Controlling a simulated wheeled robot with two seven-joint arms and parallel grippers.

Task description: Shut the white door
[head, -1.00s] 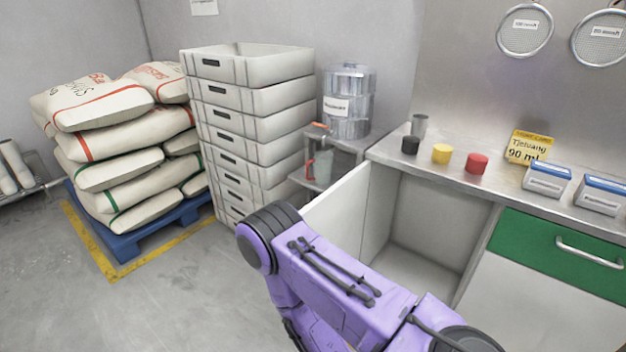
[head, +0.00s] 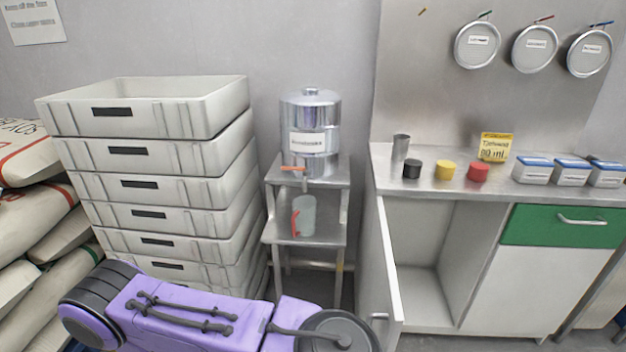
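The white door (head: 382,270) of the counter's lower cabinet (head: 432,225) stands wide open. It hangs from the cabinet's left side and juts out toward me, seen nearly edge-on. A small handle (head: 379,317) shows low on its left face. The cabinet inside is white and looks empty. My purple arm crosses the bottom left of the head view and ends near the lower left of the door. No gripper shows. I cannot tell whether the arm touches the door.
Stacked white crates (head: 150,155) stand at the left beside sacks (head: 25,200). A metal stand (head: 306,235) with a steel dispenser (head: 310,125) and a jug (head: 304,215) is left of the door. Cups and boxes sit on the counter (head: 440,185). A green drawer (head: 560,226) is at the right.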

